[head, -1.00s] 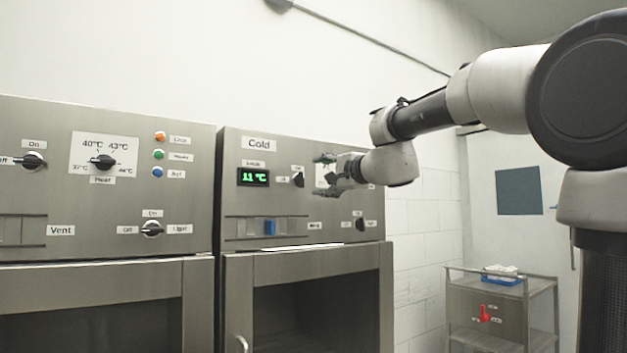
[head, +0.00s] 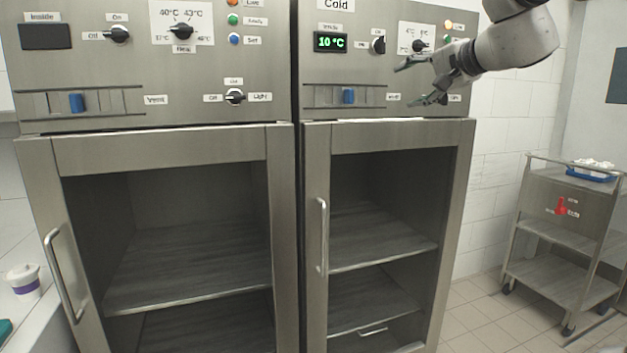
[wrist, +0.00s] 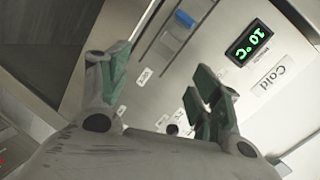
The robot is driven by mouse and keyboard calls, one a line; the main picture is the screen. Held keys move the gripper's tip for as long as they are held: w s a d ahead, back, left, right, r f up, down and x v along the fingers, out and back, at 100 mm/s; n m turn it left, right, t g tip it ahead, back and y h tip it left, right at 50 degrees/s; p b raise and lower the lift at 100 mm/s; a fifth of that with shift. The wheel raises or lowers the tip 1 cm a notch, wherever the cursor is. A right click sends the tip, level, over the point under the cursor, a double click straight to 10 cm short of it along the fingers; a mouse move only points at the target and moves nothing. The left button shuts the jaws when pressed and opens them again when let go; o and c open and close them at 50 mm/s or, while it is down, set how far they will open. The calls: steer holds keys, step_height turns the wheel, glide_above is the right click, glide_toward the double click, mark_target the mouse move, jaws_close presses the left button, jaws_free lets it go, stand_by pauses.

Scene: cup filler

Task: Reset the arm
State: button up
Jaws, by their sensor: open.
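My gripper (head: 420,82) is open and empty in the head view, in front of the right side of the Cold cabinet's control panel (head: 385,72). In the wrist view my gripper (wrist: 158,92) shows its two green-padded fingers spread apart, with nothing between them but the panel behind. The panel's green display (head: 331,42) reads 10 °C. It also shows in the wrist view (wrist: 248,42). A dark knob (head: 419,46) sits just above the fingers. I cannot tell whether the fingers touch the panel.
The Cold cabinet (head: 456,160) and the warm cabinet (head: 160,147) stand side by side with barred handles. A steel cart (head: 545,183) with a blue tray (head: 591,174) stands at the right. A white cup (head: 24,281) is on a counter at the lower left. Floor between cabinet and cart is clear.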

steer(key=s+d+f+n+g+h, duration=0.2)
steer(key=s+d+f+n+g, duration=0.1)
steer(key=s+f, duration=0.5)
steer(key=s+d+f+n+g+h, duration=0.2)
steer(key=s+d+f+n+g, duration=0.1)
steer(key=s+f, duration=0.6)
steer(key=s+d+f+n+g+h, duration=0.2)
steer(key=s+d+f, duration=0.3)
steer(key=s+f, duration=0.4)
steer(key=s+n+g, duration=0.1)
steer(key=s, duration=0.3)
steer(key=shift+s+d+f, duration=0.25)
steer(key=shift+s, duration=0.05)
